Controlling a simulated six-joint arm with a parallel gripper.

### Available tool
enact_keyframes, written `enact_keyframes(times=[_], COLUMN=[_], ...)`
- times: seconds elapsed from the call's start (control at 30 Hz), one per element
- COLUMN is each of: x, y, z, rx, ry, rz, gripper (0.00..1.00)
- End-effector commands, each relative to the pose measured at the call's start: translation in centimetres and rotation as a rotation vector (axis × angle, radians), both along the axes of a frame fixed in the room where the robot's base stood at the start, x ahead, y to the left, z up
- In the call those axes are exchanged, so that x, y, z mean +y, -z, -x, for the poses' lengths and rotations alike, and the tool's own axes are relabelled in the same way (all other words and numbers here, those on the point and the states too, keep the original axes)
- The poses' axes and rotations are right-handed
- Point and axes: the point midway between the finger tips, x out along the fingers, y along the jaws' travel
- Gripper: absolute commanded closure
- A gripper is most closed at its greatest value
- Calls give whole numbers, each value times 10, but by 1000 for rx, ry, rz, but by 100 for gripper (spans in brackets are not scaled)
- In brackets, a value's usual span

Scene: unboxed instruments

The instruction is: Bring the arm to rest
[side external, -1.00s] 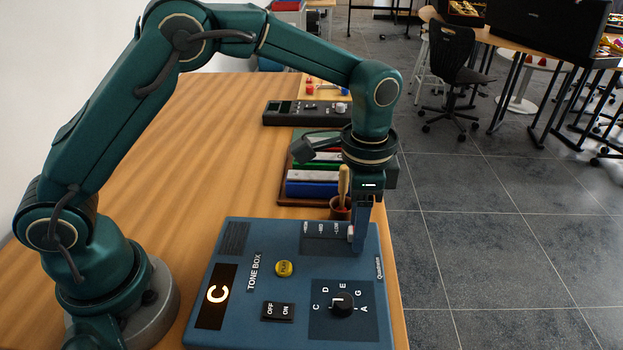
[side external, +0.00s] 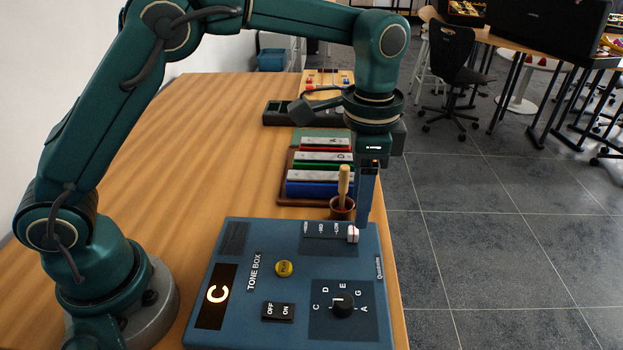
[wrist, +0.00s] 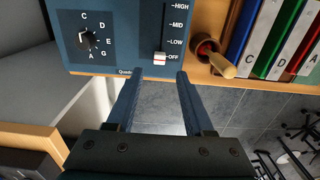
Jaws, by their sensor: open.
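My gripper (side external: 366,222) is open and empty, raised just above the far right edge of the blue tone box (side external: 235,285). In the wrist view my gripper (wrist: 155,76) shows two spread fingers with nothing between them. The white slider (side external: 352,235) is close to the fingertips; the wrist view shows this slider (wrist: 160,58) at OFF, ahead of the gap between the fingers. The box display (side external: 217,295) reads C. The dial (side external: 343,303) and yellow button (side external: 284,268) are clear of my gripper.
A wooden-handled mallet (side external: 344,182) stands in a small brown cup (side external: 342,209) close beside my gripper. Coloured chime bars (side external: 318,176) lie behind it. A dark device (side external: 277,113) sits farther back. The table's left part (side external: 190,150) is bare.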

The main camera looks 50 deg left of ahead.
Motion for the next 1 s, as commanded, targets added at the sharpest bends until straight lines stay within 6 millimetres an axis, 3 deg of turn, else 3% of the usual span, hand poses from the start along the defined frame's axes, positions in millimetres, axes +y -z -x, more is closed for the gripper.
enact_keyframes(times=[0.07, 0.23, 0.4, 0.57, 0.77, 1.0], x=[3, 20, 46, 67, 88, 104], y=[-8, -50, -89, -110, -114, -88], z=[-3, -1, 23, 53, 96, 144], rx=[-21, -113, -208, -290, -383, -468], ry=[-11, -56, -145, -254, -407, -605], rz=[7, 33, 57, 81, 113, 157], gripper=[48, 48, 48, 48, 48, 48])
